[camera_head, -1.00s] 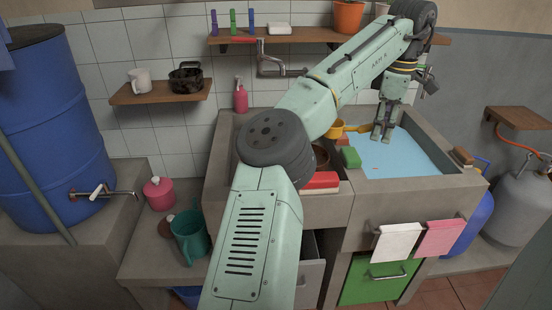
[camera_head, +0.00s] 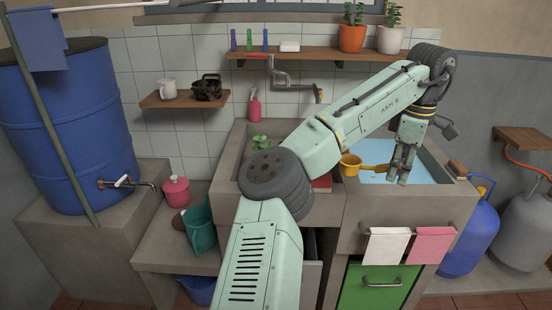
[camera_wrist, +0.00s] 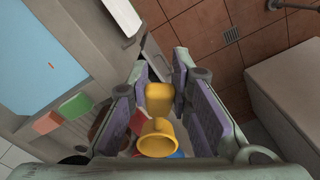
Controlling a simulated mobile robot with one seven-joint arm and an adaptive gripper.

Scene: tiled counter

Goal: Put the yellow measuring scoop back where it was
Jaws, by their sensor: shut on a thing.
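The yellow measuring scoop (camera_head: 350,164) is held by its handle in my gripper (camera_head: 402,172), in front of the water-filled right basin (camera_head: 430,168) in the head view. Its cup points left, toward the divider between the basins. In the wrist view the scoop's cup (camera_wrist: 159,138) and handle show between the two finger pads of my gripper (camera_wrist: 162,92), which are shut on the handle. How high the scoop is above the water or divider I cannot tell.
My arm hides much of the left basin, where a green plant (camera_head: 260,142) shows. A green block (camera_wrist: 75,105) and a red block (camera_wrist: 47,122) lie by the water. The wall shelf (camera_head: 330,54) holds pots and colored clips. White and pink towels (camera_head: 388,246) hang in front.

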